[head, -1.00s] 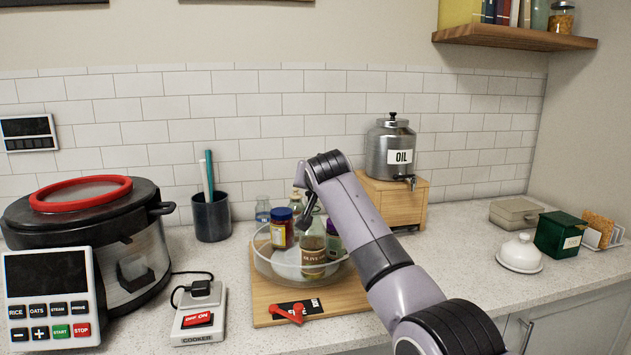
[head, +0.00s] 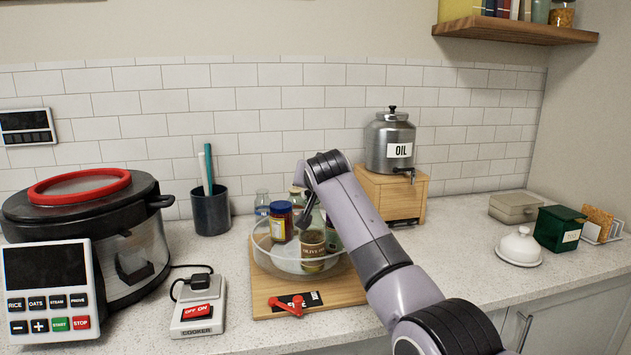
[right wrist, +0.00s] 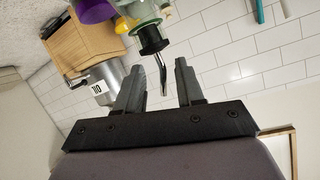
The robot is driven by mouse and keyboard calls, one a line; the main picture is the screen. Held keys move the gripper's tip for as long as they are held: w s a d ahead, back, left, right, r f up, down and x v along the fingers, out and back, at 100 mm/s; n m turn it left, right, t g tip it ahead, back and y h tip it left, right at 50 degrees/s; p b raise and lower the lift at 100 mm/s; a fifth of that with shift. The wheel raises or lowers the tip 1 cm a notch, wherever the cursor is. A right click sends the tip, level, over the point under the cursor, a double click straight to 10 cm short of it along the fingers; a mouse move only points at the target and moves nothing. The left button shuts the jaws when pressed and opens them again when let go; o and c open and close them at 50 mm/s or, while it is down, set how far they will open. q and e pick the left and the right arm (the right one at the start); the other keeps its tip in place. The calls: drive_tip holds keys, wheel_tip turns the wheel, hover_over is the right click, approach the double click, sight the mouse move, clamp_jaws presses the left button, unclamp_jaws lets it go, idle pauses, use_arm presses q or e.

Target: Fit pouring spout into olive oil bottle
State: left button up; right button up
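In the right wrist view, the pouring spout (right wrist: 152,40) has a black collar and a thin bent metal tube. Its collar meets the mouth of a pale green glass bottle; how deep it sits is hidden. The two fingers of my right gripper (right wrist: 161,85) are apart, with the tube between them and gaps on both sides. My left gripper is out of view.
Several jars, including one blue-lidded jar (head: 281,220), crowd the bowl. It stands on a wooden board (head: 262,300) with a red tool (head: 287,306). A steel oil dispenser (head: 389,145) on a wooden box is behind right. A cooker (head: 140,250) is left.

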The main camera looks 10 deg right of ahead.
drive_tip(key=shift+s, duration=0.1)
drive_tip(key=b+v, duration=0.2)
drive_tip(key=v, duration=0.5)
idle(0.4)
